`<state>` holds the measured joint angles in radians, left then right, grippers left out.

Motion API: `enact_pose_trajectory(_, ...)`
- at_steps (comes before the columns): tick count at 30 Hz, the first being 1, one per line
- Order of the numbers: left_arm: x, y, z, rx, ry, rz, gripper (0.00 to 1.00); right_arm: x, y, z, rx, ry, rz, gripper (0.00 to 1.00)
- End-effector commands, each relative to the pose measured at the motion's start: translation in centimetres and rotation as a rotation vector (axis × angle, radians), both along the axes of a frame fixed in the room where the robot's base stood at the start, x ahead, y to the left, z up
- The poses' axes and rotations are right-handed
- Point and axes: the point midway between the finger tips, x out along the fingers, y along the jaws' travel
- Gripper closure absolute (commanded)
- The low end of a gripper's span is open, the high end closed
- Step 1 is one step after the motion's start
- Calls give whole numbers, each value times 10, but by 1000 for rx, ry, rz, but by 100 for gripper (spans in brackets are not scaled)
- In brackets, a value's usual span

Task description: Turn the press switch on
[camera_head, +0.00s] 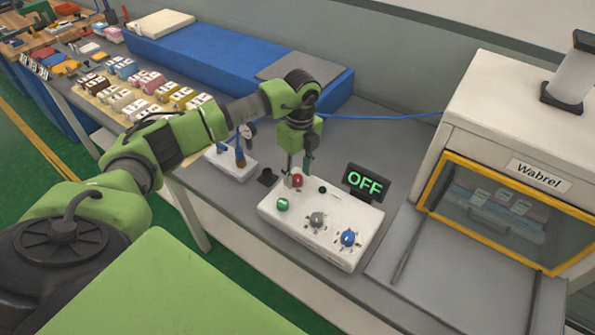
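A white control box (300,238) sits on the grey workbench. It carries a red button (297,180), a green button (282,204), a grey knob (318,220) and a blue knob (348,238). A black display (366,184) behind it reads "OFF" in green. My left gripper (299,172) points down just over the back left of the box, at the red button. Its two fingers look apart, with a gap between them. I cannot tell whether it touches the button. My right gripper is not in view.
A white machine labelled Wabrel (490,115) with a yellow-framed window stands at the right. A small white gauge unit (232,163) is left of the box. A blue mattress-like block (225,55) and several small coloured boxes lie farther back. Grey bench surface (400,135) is clear behind the display.

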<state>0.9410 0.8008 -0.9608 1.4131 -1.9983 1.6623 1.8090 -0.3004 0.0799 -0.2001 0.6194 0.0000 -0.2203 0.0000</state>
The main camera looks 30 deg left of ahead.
Motion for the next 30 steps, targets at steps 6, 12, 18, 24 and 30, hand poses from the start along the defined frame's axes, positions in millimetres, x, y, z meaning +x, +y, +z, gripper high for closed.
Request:
enact_pose_trajectory(6,0,0,-10,1,-1,0,60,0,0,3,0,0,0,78)
enact_pose_trajectory(12,-1,0,-10,0,-1,0,60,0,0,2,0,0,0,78)
enact_pose_trajectory(18,-1,0,-10,0,0,0,99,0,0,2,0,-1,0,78)
enact_pose_trajectory(24,-1,0,-10,0,0,-6,99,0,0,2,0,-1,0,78)
enact_pose_trajectory(30,0,0,-11,-1,-1,-60,99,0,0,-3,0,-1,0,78)
